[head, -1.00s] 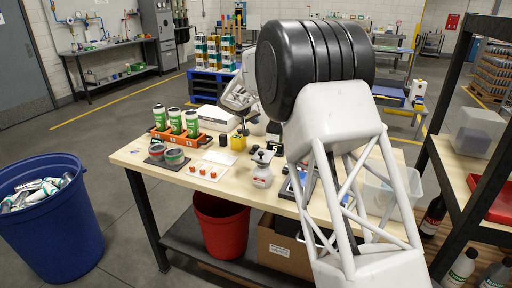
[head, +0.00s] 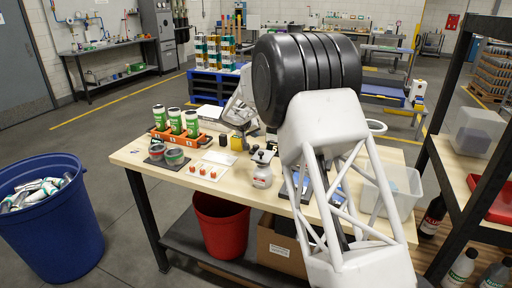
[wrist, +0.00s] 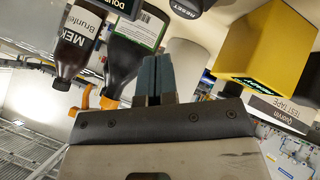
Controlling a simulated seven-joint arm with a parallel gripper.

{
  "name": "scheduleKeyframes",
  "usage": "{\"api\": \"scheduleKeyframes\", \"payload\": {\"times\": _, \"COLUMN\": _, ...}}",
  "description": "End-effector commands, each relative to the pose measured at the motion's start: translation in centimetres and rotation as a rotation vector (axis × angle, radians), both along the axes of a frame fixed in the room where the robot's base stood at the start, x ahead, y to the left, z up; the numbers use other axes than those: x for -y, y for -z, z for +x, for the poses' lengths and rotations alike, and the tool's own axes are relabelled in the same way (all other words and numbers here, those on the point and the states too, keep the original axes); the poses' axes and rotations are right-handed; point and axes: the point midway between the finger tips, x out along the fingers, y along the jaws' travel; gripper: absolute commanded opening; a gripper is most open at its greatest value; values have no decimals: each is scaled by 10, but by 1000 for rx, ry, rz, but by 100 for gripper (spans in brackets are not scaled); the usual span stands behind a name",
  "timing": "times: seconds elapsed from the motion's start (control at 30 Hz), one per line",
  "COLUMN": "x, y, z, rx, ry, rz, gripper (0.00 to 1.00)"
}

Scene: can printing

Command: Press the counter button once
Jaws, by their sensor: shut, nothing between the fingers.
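In the wrist view, my gripper (wrist: 155,80) has its two grey-blue fingers together with nothing between them. In the head view, my white wrist (head: 240,110) is over the back of the table, and the fingers cannot be made out.
A yellow block (wrist: 250,58) is right of the fingers; dark bottles (wrist: 78,40) are to the left. In the head view, an orange rack (head: 180,136) of green-white cans, a spray bottle (head: 262,170) and a clear bin (head: 398,190) stand on the table (head: 130,157).

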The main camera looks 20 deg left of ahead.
Motion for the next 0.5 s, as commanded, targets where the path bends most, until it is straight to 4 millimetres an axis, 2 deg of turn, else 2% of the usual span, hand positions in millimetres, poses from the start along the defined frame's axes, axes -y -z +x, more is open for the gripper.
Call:
{"api": "scheduleKeyframes", "payload": {"times": 0.2, "x": 0, "y": 17, "z": 0, "rx": 1, "ry": 0, "rz": 1, "gripper": 0}}
{"api": "scheduleKeyframes", "payload": {"times": 0.5, "x": 0, "y": 24, "z": 0, "rx": 2, "ry": 0, "rz": 1, "gripper": 0}}
